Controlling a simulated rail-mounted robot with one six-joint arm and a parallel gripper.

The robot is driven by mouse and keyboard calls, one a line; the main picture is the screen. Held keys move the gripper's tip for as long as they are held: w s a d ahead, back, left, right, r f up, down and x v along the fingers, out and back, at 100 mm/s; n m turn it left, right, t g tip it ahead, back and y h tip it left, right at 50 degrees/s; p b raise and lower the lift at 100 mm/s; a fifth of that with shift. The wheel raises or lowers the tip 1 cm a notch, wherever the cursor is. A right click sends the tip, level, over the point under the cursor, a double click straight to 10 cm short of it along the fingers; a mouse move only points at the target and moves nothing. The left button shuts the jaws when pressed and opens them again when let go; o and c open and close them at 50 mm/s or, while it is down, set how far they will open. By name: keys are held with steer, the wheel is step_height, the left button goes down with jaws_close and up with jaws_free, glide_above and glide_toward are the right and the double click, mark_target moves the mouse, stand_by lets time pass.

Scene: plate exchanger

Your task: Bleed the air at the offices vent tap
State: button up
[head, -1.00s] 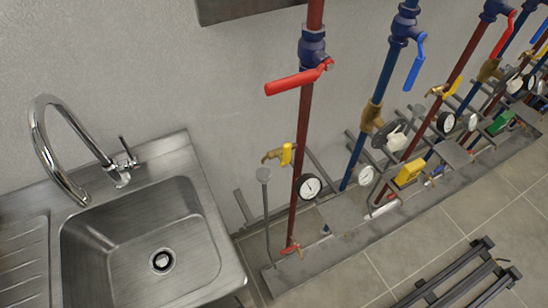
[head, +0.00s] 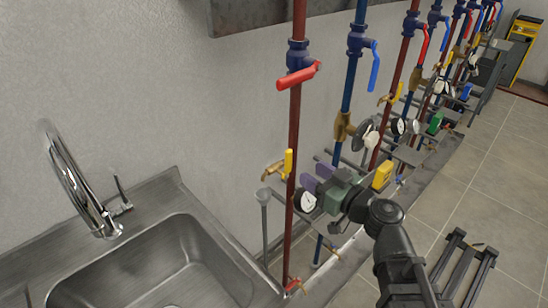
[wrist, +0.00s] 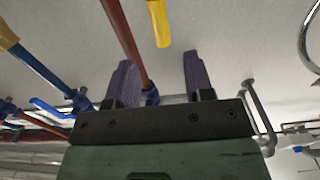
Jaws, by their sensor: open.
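A small brass vent tap (head: 273,170) with an upright yellow lever (head: 288,162) sits on the nearest red pipe (head: 293,120). I cannot read any label naming it the offices tap. A grey drain pipe (head: 264,205) with a wider top stands below its spout. My gripper (head: 313,178) is open and empty, just right of the red pipe and a little below the lever. In the wrist view its purple fingers (wrist: 160,78) stand apart, with the red pipe (wrist: 125,40) showing between them and the yellow lever (wrist: 160,22) beyond the tips.
A red lever valve (head: 298,76) is higher on the same pipe. A white dial gauge (head: 305,201) is close by my gripper. A blue pipe (head: 347,90) and more pipes run rightward. A steel sink (head: 160,262) is at left. Open floor (head: 475,170) lies at right.

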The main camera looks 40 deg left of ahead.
mark_target(291, 160)
steer(key=a, duration=0.3)
steer(key=w+a, duration=0.1)
steer(key=a, duration=0.6)
steer(key=shift+w+a, duration=0.25)
steer(key=shift+c, duration=0.2)
jaws_close()
